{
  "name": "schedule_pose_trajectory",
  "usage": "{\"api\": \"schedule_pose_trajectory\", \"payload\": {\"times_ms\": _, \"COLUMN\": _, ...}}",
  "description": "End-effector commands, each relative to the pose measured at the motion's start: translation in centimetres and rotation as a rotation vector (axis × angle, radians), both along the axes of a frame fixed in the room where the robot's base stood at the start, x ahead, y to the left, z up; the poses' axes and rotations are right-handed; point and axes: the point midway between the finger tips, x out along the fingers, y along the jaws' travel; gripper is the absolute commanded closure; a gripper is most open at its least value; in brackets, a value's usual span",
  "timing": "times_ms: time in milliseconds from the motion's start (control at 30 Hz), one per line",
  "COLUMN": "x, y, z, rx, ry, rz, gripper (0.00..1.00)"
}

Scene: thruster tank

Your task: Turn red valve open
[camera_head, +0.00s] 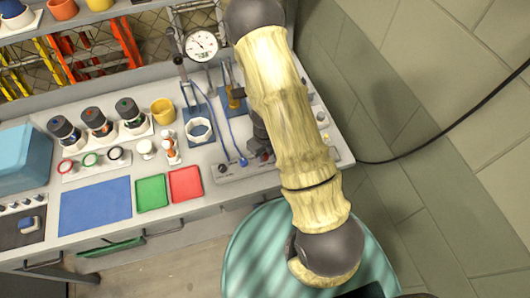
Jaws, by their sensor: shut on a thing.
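My pale, ribbed arm with dark joints crosses the middle of the camera_head view and hides much of the bench behind it. A dark part that looks like my gripper (262,137) shows at the arm's left edge, low over a grey panel (232,177) on the bench. A small bit of red, apparently the red valve (266,156), shows right at its lower end. The gripper appears shut on it. The fingertips and most of the valve are hidden, so how far it is turned cannot be told.
A round gauge (201,45) stands at the back of the bench. A yellow cup (163,111), a white ring (199,130) and blue (95,206), green (151,192) and red (186,184) mats lie left. A teal striped round surface (250,255) is in front. A tiled wall is right.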

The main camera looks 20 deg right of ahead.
Motion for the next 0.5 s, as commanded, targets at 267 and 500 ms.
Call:
{"api": "schedule_pose_trajectory", "payload": {"times_ms": 267, "x": 0.03, "y": 0.0, "z": -0.01, "rx": -0.001, "ry": -0.001, "rz": 0.034, "gripper": 0.96}}
{"api": "schedule_pose_trajectory", "payload": {"times_ms": 500, "x": 0.03, "y": -0.07, "z": -0.05, "rx": -0.002, "ry": -0.001, "rz": 0.141, "gripper": 0.96}}
